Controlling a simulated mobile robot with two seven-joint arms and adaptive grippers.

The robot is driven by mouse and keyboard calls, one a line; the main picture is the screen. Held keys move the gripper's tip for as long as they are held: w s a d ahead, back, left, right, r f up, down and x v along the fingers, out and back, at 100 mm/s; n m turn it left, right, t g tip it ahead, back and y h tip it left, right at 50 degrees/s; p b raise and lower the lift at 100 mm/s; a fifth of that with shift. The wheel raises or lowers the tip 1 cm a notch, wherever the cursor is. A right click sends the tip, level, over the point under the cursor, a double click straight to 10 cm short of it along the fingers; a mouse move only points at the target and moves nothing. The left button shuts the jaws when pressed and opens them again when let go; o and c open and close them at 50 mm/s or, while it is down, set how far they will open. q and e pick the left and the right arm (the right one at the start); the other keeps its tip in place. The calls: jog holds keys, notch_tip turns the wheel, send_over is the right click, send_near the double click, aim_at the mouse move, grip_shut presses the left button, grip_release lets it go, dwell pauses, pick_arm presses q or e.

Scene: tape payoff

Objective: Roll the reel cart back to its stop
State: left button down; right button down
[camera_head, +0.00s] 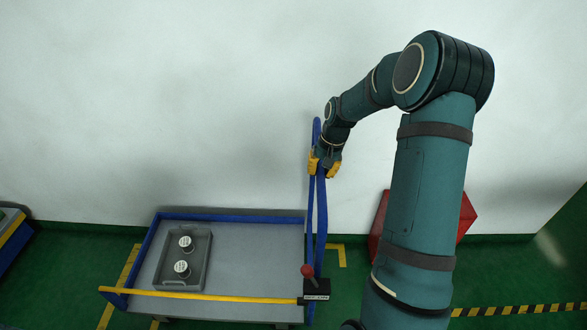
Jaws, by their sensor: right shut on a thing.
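The reel cart (232,262) stands on the green floor, with a flat grey deck, blue edge rails and a tall blue handle (321,225) at its right end. My right gripper (325,165), with yellow fingers, is shut on the upper part of this handle. A yellow bar or strip (210,297) runs along the cart's front side to a black box (316,289) with a red knob (307,271). A grey tray (204,268) on the deck holds two small round items with white tops (182,268). I cannot make out the stop. My left gripper is not in view.
Yellow floor lines (341,256) show beside the cart. A red object (467,216) stands behind my right arm, partly hidden. A blue and yellow edged unit (12,238) is at the far left. A yellow-black striped line (520,309) lies at right. A pale wall rises behind.

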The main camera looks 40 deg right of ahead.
jog(key=s+d, duration=0.7)
jog(key=d, duration=0.2)
jog(key=shift+s+f, duration=0.15)
jog(key=shift+s, duration=0.2)
jog(key=shift+d, duration=0.1)
jog(key=c, duration=1)
grip_release()
jog(key=shift+o, duration=1.3)
jog(key=shift+d, duration=0.15)
notch_tip(320, 180, up, 12)
jog(key=s+d, duration=0.1)
jog(key=shift+s+d, duration=0.25)
jog(key=shift+d, duration=0.1)
